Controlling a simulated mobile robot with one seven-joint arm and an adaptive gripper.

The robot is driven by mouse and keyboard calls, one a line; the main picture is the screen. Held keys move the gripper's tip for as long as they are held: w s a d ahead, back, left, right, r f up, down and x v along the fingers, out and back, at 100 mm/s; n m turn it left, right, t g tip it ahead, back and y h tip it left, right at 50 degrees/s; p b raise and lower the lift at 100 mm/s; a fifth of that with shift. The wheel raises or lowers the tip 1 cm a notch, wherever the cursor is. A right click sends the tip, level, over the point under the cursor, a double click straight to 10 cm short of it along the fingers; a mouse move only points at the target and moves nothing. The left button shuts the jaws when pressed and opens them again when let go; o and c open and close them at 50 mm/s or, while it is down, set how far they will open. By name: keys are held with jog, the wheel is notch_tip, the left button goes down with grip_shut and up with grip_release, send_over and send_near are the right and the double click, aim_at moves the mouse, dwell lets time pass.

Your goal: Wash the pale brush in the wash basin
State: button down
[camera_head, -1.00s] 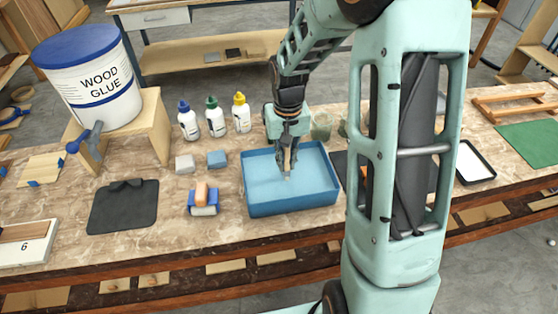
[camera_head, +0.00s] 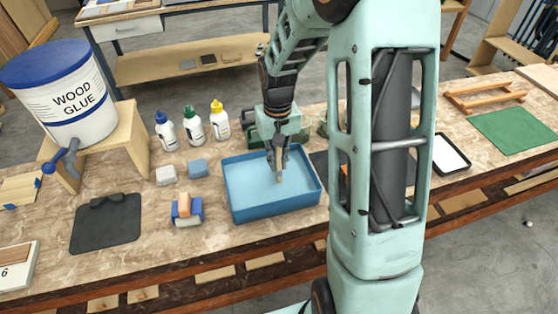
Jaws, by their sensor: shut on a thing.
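The wash basin (camera_head: 262,212) is a blue rectangular tray with pale blue water, standing on the workbench at the middle of the view. My gripper (camera_head: 278,174) points down over the basin, right of its middle. It is shut on a small pale piece (camera_head: 279,180) that shows just below the fingertips, which looks like part of the pale brush. Most of the brush is hidden by the fingers. I cannot tell whether its tip touches the water.
Glue bottles (camera_head: 193,126) stand behind the basin to the left. Two small blocks (camera_head: 197,168) and a blue holder with an orange and white piece (camera_head: 187,212) are left of it. A dark mat (camera_head: 106,226) lies further left. A large glue bucket (camera_head: 62,90) stands on a wooden stand (camera_head: 127,135).

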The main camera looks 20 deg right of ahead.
jog(key=a+r+p, duration=0.1)
jog(key=r+p, duration=0.1)
jog(key=r, duration=0.1)
jog(key=a+r+p, duration=0.1)
jog(key=r, duration=0.1)
jog(key=shift+a+r, duration=0.2)
jog(key=shift+a, duration=0.1)
dwell(1.0)
notch_tip(320, 180, up, 5)
jog(key=p, duration=0.3)
jog(key=shift+p, duration=0.4)
